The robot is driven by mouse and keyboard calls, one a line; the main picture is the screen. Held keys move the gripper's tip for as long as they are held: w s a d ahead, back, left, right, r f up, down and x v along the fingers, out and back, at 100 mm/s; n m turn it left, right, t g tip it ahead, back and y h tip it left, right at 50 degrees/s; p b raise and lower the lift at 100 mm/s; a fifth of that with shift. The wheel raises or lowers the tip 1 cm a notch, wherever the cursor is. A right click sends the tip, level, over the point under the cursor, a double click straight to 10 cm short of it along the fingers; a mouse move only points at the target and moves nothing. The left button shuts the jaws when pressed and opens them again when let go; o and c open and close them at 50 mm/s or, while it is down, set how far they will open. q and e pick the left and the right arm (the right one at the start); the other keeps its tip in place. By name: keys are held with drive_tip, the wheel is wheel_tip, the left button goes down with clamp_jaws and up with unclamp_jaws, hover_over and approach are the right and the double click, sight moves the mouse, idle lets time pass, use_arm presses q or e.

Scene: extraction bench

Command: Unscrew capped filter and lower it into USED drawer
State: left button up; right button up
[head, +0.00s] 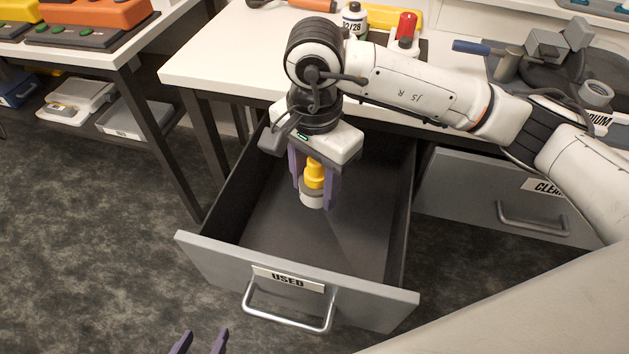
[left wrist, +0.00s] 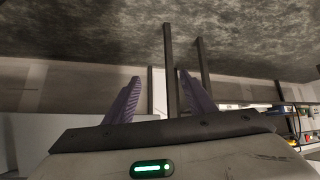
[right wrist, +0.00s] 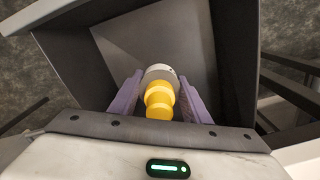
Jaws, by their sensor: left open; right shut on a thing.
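The capped filter (head: 313,182) has a yellow cap on top and a white-grey body below. My right gripper (head: 315,185) is shut on it and holds it roughly upright over the open USED drawer (head: 348,294). In the right wrist view the filter (right wrist: 160,92) sits between the purple fingers (right wrist: 158,98), with the drawer floor (right wrist: 150,40) beyond it. Whether its lower end touches the floor cannot be told. My left gripper (head: 200,342) shows at the bottom edge of the head view. In the left wrist view its fingers (left wrist: 153,100) are apart and empty.
The CLEAN drawer (head: 480,190) to the right is shut. The bench top (head: 230,60) above carries bottles, a red-topped item (head: 404,28) and a blue-handled tool (head: 475,48). The USED drawer's visible floor is bare around the filter. Another bench (head: 110,50) stands at left.

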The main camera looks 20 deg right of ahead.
wheel_tip(320, 180, down, 11)
drive_tip(key=b, duration=0.9)
drive_tip(key=shift+r, duration=0.15)
wheel_tip(320, 180, down, 2)
drive_tip(key=shift+b, duration=1.15)
drive_tip(key=shift+f, duration=0.2)
use_arm(q)
wheel_tip(320, 180, down, 7)
drive_tip(key=shift+w+d+r+n+t, duration=0.2)
drive_tip(key=shift+d+n+t, duration=0.1)
drive_tip(key=shift+d+n, duration=0.1)
use_arm(e)
drive_tip(key=o, duration=1.2)
drive_tip(key=shift+c, duration=0.2)
use_arm(q)
drive_tip(key=shift+s+f, duration=0.1)
drive_tip(key=shift+f, duration=0.1)
use_arm(e)
drive_tip(key=shift+o, duration=0.5)
drive_tip(key=shift+r, duration=0.1)
use_arm(q)
drive_tip(key=shift+a+r+p, duration=0.15)
drive_tip(key=shift+r+p, duration=0.2)
drive_tip(key=shift+p, duration=0.45)
use_arm(e)
wheel_tip(320, 180, up, 10)
drive_tip(key=shift+r, duration=0.2)
